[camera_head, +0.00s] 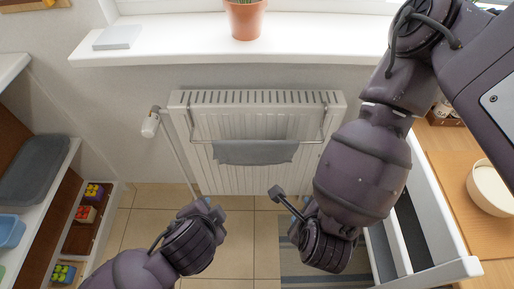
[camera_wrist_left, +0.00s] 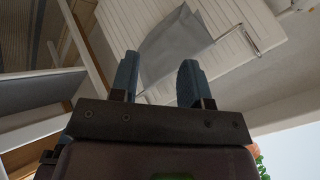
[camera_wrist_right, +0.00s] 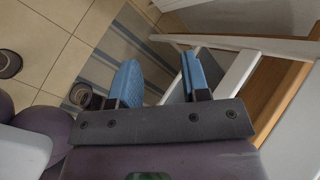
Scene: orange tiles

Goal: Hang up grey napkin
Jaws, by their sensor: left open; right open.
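The grey napkin (camera_head: 254,152) hangs over the rail (camera_head: 308,140) on the front of the white radiator (camera_head: 256,98). It also shows in the left wrist view (camera_wrist_left: 172,46), draped over the rail beyond the fingers. My left gripper (camera_head: 212,207) is below and left of the napkin in the head view, apart from it. Its blue fingers are open and empty in the left wrist view (camera_wrist_left: 158,80). My right gripper (camera_head: 287,200) is below and right of the napkin in the head view. Its fingers are open and empty in the right wrist view (camera_wrist_right: 160,82), facing the floor and drawer.
A windowsill (camera_head: 170,40) with a potted plant (camera_head: 245,18) juts out above the radiator. An open white drawer (camera_head: 440,268) is at right, beside a striped rug (camera_head: 300,262). Shelves with small boxes (camera_head: 84,214) stand at left. Tiled floor (camera_head: 240,232) lies below the radiator.

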